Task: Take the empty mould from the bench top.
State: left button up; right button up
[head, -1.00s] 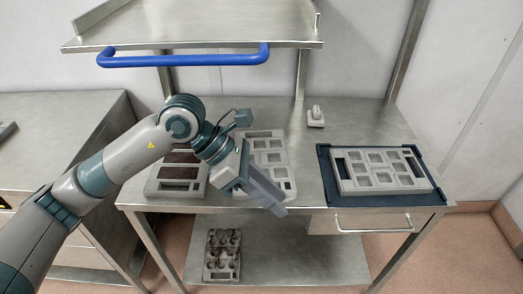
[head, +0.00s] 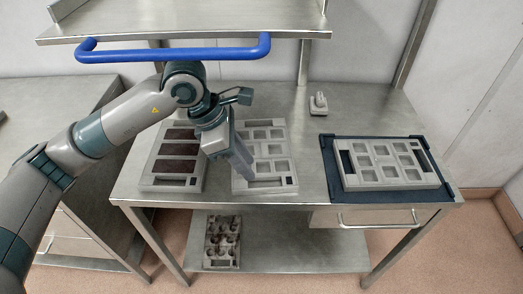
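A light grey mould (head: 275,150) with several empty square cavities lies on the bench top (head: 300,185), in the middle. My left gripper (head: 243,172) points down over the left side of this mould and hides part of it. I cannot tell whether its fingers touch the mould or how far apart they are. Another grey mould (head: 397,180) with empty-looking cavities lies on a dark blue mat (head: 448,192) at the right of the bench. My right gripper is out of view.
A mould with dark brown fill (head: 155,181) lies just left of the middle one. A small grey object (head: 318,104) stands at the back. A raised shelf with a blue rail (head: 170,52) overhangs the back left. A filled mould (head: 222,245) lies on the lower shelf.

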pick_arm(q)
jog(key=p, duration=0.2)
send_near(266, 189)
jog(key=shift+x, duration=1.1)
jog(key=shift+f, duration=0.45)
jog(key=shift+p+x, duration=0.9)
jog(key=shift+p, duration=0.05)
jog(key=shift+p+x, duration=0.5)
jog(key=shift+x, duration=0.55)
jog(key=shift+w+d+f, duration=0.15)
jog(key=shift+d+f, duration=0.15)
jog(key=shift+f, duration=0.3)
grip_shut()
